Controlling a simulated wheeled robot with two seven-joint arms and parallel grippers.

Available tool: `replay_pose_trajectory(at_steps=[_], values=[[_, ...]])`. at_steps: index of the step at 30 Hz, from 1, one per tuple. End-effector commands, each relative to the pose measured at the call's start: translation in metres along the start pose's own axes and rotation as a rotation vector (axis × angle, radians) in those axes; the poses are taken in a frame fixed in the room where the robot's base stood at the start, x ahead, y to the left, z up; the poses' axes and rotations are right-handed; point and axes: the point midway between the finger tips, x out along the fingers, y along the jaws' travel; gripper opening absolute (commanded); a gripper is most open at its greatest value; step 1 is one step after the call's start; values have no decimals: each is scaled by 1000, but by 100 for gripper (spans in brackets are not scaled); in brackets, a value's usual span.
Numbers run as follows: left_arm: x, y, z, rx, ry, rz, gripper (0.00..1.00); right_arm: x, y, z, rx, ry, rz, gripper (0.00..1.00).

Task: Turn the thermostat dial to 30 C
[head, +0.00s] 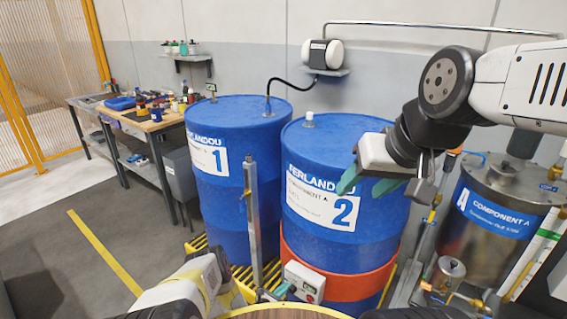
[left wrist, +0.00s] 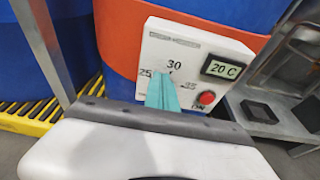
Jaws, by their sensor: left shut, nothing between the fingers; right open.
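The thermostat (head: 304,282) is a small white box on the orange band around the blue drum marked 2. In the left wrist view the thermostat (left wrist: 184,52) shows the marks 25, 30 and 35, a display (left wrist: 224,68) reading 20 C and a red button (left wrist: 207,98) above "ON". My left gripper (head: 278,291) is at its left side; in the wrist view its teal fingers (left wrist: 162,90) are shut, tips at the dial just below the 30. They hide most of the dial; its pointer and contact cannot be told. My right gripper (head: 366,186) is open before drum 2.
Blue drum 1 (head: 238,125) and drum 2 (head: 340,150) stand on a yellow grating. A metal post (head: 253,225) rises left of the thermostat. A steel Component A tank (head: 490,225) stands at the right. A cluttered workbench (head: 150,122) is at the left; the floor before it is clear.

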Motion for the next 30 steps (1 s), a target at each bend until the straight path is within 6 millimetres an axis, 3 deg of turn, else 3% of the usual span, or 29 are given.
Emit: replay_pose_trajectory(at_steps=[20, 30], values=[[-2, 3, 7, -2, 2, 1, 0, 0, 0, 0, 0, 0, 0, 54], [-38, 4, -2, -4, 3, 3, 0, 0, 0, 0, 0, 0, 0, 54]])
